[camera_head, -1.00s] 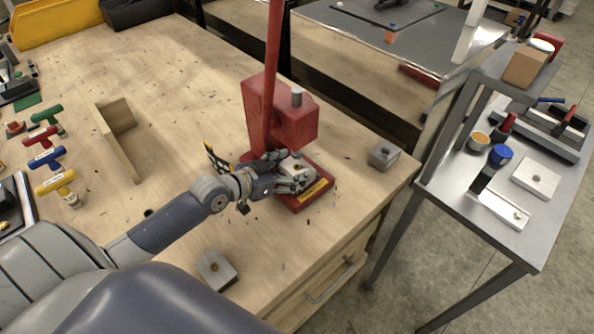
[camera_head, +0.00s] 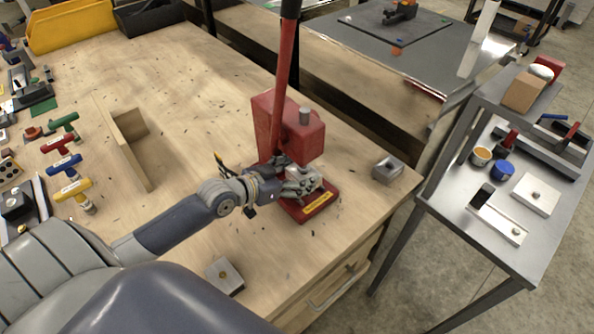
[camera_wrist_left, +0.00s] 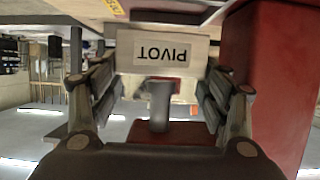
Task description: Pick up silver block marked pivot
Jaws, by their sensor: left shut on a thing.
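The silver block marked PIVOT (camera_wrist_left: 162,52) shows in the left wrist view, its label upside down, between the two fingers of my left gripper (camera_wrist_left: 160,95). In the head view my left gripper (camera_head: 304,184) is at the red press, just above its base, and is shut on the block (camera_head: 306,172). The fingers hide part of the block. I cannot tell whether the block touches the press base. My right gripper is not in view.
The red arbor press (camera_head: 290,125) stands close beside the gripper, its lever rising upward. Other silver blocks lie on the wooden bench (camera_head: 200,100), one at the right edge (camera_head: 388,168) and one near the front (camera_head: 224,276). A metal cart (camera_head: 460,205) stands at right.

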